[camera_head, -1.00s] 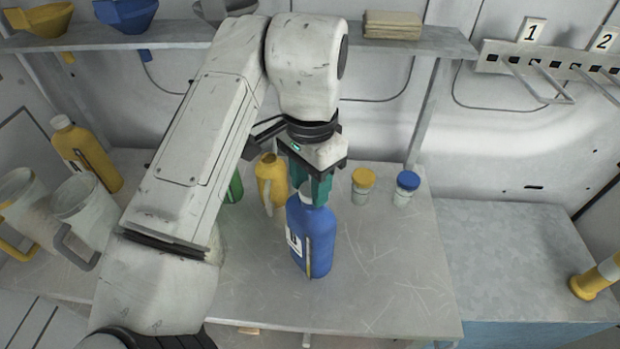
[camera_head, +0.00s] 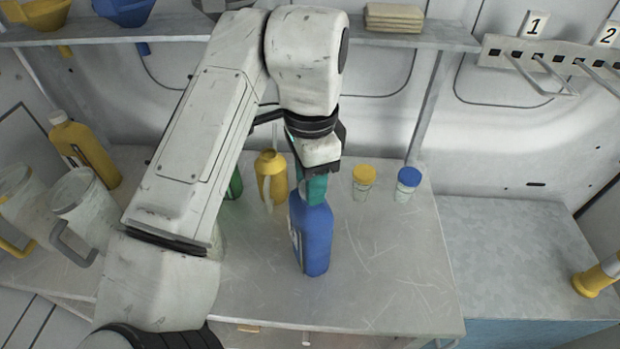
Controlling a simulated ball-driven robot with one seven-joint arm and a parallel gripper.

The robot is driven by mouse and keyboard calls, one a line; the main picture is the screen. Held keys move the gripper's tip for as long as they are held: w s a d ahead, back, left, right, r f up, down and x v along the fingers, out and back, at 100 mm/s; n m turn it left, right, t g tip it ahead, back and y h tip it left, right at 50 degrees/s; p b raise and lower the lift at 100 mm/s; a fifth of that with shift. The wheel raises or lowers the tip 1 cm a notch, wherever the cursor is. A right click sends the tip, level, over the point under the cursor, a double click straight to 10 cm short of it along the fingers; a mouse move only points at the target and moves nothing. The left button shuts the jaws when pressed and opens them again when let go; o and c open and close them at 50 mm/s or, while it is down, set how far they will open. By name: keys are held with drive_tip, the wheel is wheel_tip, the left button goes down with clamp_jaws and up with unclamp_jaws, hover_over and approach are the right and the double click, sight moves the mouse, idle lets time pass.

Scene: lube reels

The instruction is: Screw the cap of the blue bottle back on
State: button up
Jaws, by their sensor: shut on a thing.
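The blue bottle (camera_head: 316,240) stands upright on the metal bench in the middle of the head view, with its pale label at its left edge. My gripper (camera_head: 314,196) points down right at the top of the bottle, with its green fingers over the neck. The fingers are shut on the bottle's cap, which they hide. I cannot see how the cap sits on the thread.
A yellow bottle (camera_head: 271,178) stands just behind and left. Two small jars, one yellow-lidded (camera_head: 363,182) and one blue-lidded (camera_head: 407,184), stand to the right. Clear jugs (camera_head: 85,212) and another yellow bottle (camera_head: 85,152) are at far left. The bench's right front (camera_head: 395,270) is clear.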

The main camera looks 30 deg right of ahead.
drive_tip(key=shift+m, duration=0.4)
drive_tip(key=m+b, duration=0.1)
drive_tip(key=m, duration=0.2)
drive_tip(key=shift+f, duration=0.1)
drive_tip(key=shift+m, duration=1.1)
drive_tip(key=m+b, duration=0.1)
drive_tip(key=m, duration=0.4)
